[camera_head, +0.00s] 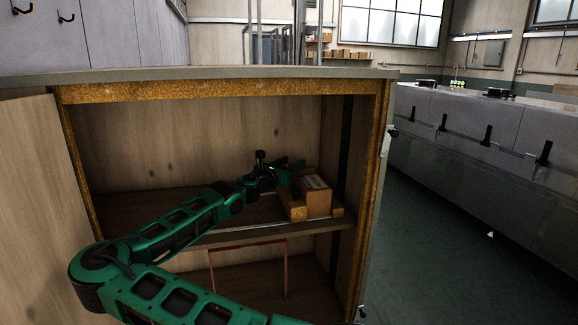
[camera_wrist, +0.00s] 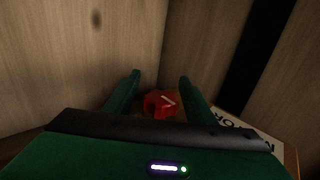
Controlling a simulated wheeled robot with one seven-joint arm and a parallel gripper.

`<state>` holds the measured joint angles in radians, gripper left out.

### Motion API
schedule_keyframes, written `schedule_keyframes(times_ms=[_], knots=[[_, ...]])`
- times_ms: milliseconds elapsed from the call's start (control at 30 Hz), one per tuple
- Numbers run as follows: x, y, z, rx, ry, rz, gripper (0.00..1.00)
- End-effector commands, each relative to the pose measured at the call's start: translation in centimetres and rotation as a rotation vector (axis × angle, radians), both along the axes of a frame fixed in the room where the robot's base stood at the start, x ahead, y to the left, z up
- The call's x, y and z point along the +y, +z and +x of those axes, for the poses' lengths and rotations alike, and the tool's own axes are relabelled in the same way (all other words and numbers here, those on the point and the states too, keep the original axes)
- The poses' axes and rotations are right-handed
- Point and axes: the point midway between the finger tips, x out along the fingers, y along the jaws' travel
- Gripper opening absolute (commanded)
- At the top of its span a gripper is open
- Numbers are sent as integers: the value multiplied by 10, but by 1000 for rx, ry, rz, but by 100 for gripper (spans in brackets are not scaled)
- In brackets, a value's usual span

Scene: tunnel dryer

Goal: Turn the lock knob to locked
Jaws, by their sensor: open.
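The lock knob (camera_wrist: 160,104) is red with a white mark on top. In the wrist view it sits low in the picture, between and beyond the two green fingers of my gripper (camera_wrist: 160,77). The fingers are apart, one on each side of it in the picture; I cannot tell if either touches it. In the head view my gripper (camera_head: 286,169) is inside the open wooden cabinet, over the shelf and beside a brown box (camera_head: 316,199). The knob is hidden there. I cannot read whether its mark means locked.
The box stands on a wooden holder (camera_head: 298,213) on the shelf (camera_head: 180,217); a lettered box top (camera_wrist: 240,130) shows right of the fingers. The cabinet's side walls, back and top edge (camera_head: 220,92) surround my arm. A red frame (camera_head: 286,270) is below the shelf. Open floor lies right.

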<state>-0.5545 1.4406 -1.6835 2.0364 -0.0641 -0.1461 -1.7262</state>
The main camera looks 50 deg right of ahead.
Motion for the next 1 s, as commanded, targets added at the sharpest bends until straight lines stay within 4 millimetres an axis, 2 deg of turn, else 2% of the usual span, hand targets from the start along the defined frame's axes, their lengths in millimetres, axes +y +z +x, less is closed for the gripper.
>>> schedule_keyframes(times_ms=[267, 300, 467, 533, 767, 1000], knots=[[-2, 0, 1, 0, 1, 0, 50], [-2, 0, 1, 0, 1, 0, 47], [-1, 0, 1, 0, 1, 0, 10], [-6, 0, 2, 0, 2, 0, 10], [0, 0, 2, 0, -16, 0, 10], [0, 0, -2, -1, -123, 1, 10]])
